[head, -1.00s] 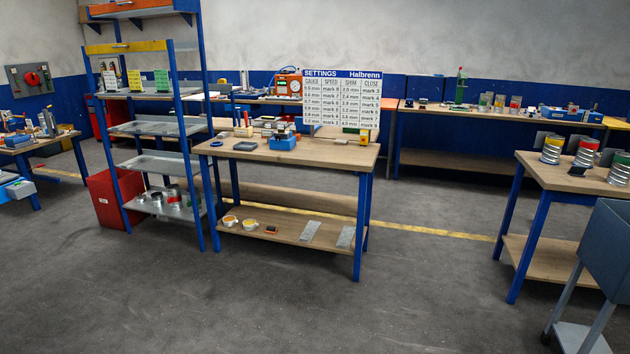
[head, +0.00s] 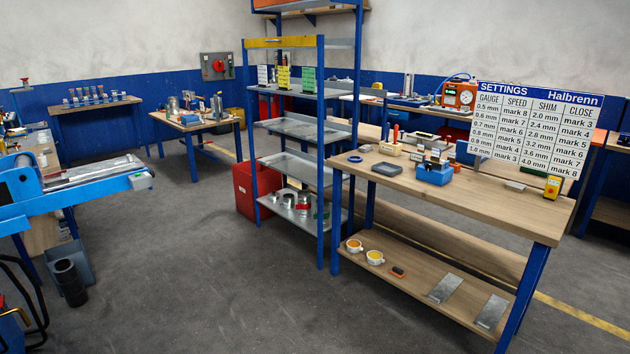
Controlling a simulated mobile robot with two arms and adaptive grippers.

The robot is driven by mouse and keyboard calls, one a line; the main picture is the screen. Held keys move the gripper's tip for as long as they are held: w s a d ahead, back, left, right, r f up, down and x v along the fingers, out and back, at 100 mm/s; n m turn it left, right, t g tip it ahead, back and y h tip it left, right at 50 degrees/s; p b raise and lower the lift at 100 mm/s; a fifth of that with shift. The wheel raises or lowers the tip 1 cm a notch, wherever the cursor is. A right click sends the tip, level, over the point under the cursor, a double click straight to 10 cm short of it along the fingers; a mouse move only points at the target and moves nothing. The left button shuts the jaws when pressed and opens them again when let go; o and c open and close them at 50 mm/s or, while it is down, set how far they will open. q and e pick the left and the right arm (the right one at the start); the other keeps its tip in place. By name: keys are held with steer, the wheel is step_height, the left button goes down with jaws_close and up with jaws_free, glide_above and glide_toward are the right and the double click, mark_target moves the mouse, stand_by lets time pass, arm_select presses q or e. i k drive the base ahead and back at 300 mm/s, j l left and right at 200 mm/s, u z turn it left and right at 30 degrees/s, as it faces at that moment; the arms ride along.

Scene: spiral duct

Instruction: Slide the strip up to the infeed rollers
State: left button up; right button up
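A blue machine with a roller at its end and a long flat bed (head: 85,185) stands at the left edge of the head view, partly cut off by the frame. I cannot tell whether a strip lies on its bed. Two flat grey metal pieces lie on the lower shelf of the workbench, one left (head: 445,288) and one right (head: 492,311). Neither of my grippers shows in the head view.
A workbench (head: 470,205) with a settings board (head: 535,125) stands at the right. A blue shelf rack (head: 322,170) and red bin (head: 250,190) stand mid-view. A grey bin with black tubes (head: 72,278) is below the machine. The floor between (head: 210,270) is clear.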

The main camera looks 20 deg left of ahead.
mark_target(129, 160)
steer(key=i+j+u, duration=0.15)
steer(key=i+u, duration=0.15)
steer(key=u, duration=0.15)
steer(key=i+u, duration=0.65)
steer(key=u, duration=0.3)
steer(key=i+l+u, duration=0.2)
steer(key=u, duration=0.25)
steer(key=i+l, duration=0.15)
steer(key=i, duration=0.25)
steer(key=i+l+u, duration=0.1)
steer(key=i, duration=0.3)
